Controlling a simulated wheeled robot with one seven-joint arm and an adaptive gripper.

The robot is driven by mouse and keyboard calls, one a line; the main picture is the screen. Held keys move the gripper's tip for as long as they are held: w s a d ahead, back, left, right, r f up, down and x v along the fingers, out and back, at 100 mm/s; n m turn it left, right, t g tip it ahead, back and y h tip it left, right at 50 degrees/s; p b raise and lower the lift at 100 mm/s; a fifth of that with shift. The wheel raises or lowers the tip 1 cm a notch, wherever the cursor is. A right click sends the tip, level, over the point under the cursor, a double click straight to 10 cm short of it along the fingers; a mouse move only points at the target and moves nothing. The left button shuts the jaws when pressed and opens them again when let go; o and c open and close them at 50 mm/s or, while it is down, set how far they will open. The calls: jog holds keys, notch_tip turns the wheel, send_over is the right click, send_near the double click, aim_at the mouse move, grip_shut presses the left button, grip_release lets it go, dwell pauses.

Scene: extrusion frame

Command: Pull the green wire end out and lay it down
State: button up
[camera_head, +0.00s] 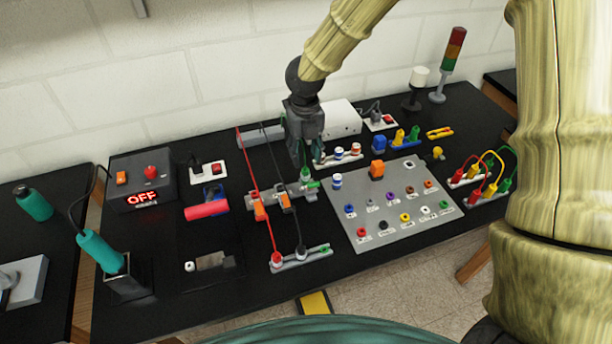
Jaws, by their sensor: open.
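A small green wire end (306,174) stands upright at the right end of a grey rail (262,202) with orange clips near the middle of the table. A short green piece (314,184) sticks out to the right just below it. My gripper (301,160) points down just above the green wire end, with its fingers open. Its fingers are dark and small here, so I cannot tell whether they touch the green end. Other green wire ends (508,183) show with red and yellow ones on a strip at the far right.
A grey panel (372,238) with several coloured sockets lies to the right. A red wire (261,205) and a black wire run to a front strip (293,262). A red cylinder (207,211) and a box reading OFF (141,172) are left.

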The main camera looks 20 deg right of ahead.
aim_at(306, 169)
jog(key=shift+w+f+b, duration=0.15)
jog(key=shift+w+f, duration=0.1)
jog(key=shift+f, duration=0.2)
jog(key=shift+w+f+b, duration=0.15)
jog(key=shift+w+f, duration=0.05)
jog(key=shift+f, duration=0.25)
jog(key=shift+f+b, duration=0.35)
jog(key=shift+f, duration=0.05)
jog(key=shift+s+f+b, duration=0.85)
jog(key=shift+b, duration=0.1)
jog(key=f, duration=0.1)
jog(key=w+f+b, duration=0.1)
jog(key=f, duration=0.1)
jog(key=shift+w+f, duration=0.1)
jog(key=shift+f, duration=0.25)
jog(key=shift+s, duration=0.35)
jog(key=shift+w, duration=0.2)
jog(key=shift+s, duration=0.1)
